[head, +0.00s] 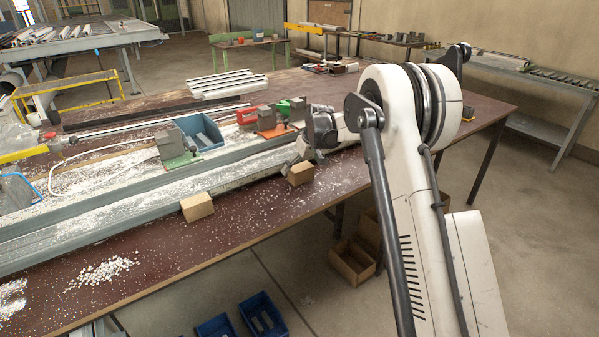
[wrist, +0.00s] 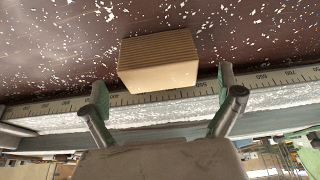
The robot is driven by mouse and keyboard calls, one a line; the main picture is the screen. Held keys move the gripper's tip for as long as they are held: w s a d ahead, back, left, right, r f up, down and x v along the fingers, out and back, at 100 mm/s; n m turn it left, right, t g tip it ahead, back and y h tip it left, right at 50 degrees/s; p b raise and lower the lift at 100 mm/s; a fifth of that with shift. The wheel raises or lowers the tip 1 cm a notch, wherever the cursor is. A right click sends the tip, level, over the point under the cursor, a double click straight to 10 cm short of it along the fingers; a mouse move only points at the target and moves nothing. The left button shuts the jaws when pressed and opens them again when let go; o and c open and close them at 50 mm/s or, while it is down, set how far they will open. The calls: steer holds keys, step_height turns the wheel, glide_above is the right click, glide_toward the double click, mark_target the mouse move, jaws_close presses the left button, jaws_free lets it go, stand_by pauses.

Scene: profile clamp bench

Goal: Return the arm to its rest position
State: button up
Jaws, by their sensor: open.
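My gripper (head: 293,162) is low over the bench, at the near edge of the long grey profile rail (head: 120,199). In the wrist view my gripper (wrist: 162,86) has its two green-tipped fingers spread wide apart, with nothing held between them. A tan block (wrist: 157,62) lies on the bench just beyond the fingertips, beside the ruler scale (wrist: 60,107). The same block (head: 301,173) shows right by my gripper in the head view. My arm reaches in from the right; its wrist partly hides the fingers there.
A second tan block (head: 197,207) sits farther left along the rail. A clamp (head: 176,145), a blue bin (head: 201,131), a red clamp (head: 247,116) and a green-handled one (head: 298,108) stand behind the rail. White chips litter the brown bench (head: 190,248). Blue bins (head: 262,316) sit below.

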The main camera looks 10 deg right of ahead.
steer(key=s+r+m, duration=0.1)
steer(key=s+r, duration=1.3)
steer(key=r, duration=0.3)
steer(key=s+r+m+t+h, duration=0.1)
steer(key=s+r, duration=0.2)
steer(key=s, duration=0.4)
steer(key=s+r+m+t, duration=0.1)
steer(key=s+r, duration=0.2)
steer(key=s, duration=0.5)
steer(key=s+f+m, duration=0.1)
steer(key=s+f, duration=0.2)
steer(key=s, duration=0.9)
steer(key=s+f+t, duration=0.1)
steer(key=s+f, duration=0.2)
steer(key=s, duration=1)
steer(key=shift+s+f+m+h, duration=0.15)
steer(key=shift+f+m+h, duration=0.2)
steer(key=shift+m+h, duration=0.05)
